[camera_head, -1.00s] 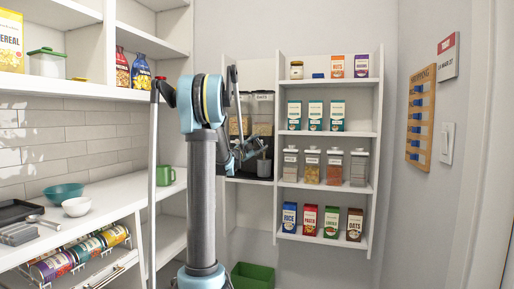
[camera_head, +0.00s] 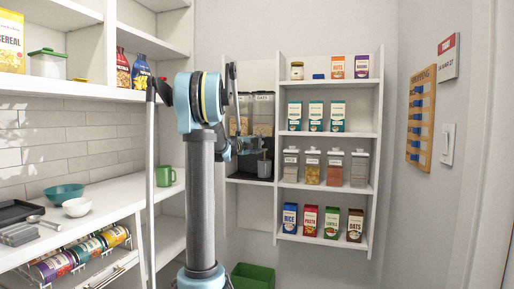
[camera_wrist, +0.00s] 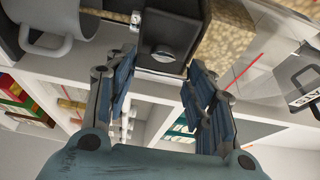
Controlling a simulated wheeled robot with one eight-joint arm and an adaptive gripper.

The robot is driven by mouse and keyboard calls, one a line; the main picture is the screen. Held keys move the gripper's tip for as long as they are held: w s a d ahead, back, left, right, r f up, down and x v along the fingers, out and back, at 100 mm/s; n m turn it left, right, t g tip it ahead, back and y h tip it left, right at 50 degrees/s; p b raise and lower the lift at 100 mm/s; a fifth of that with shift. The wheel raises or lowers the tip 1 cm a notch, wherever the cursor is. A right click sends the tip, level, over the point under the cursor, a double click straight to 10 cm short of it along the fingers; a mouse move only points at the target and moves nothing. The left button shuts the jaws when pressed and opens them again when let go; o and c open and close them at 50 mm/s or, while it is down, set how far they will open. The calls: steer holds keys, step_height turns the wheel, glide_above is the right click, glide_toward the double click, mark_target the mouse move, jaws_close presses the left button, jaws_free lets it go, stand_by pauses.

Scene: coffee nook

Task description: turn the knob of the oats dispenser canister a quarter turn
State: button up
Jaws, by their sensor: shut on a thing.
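My gripper (camera_head: 250,146) is at the dispenser's front, below the label. In the wrist view its two blue-padded fingers (camera_wrist: 161,68) stand on either side of the knob's dark block, closed on it. The exact finger contact is hard to see.
A second canister (camera_head: 244,116) stands to the left. Shelves with jars (camera_head: 312,172) are at right.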

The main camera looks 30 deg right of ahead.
steer(key=shift+s+f, duration=0.1)
stand_by(0.3)
steer(key=o, duration=1.1)
steer(key=shift+c, duration=0.2)
steer(key=v, duration=1.2)
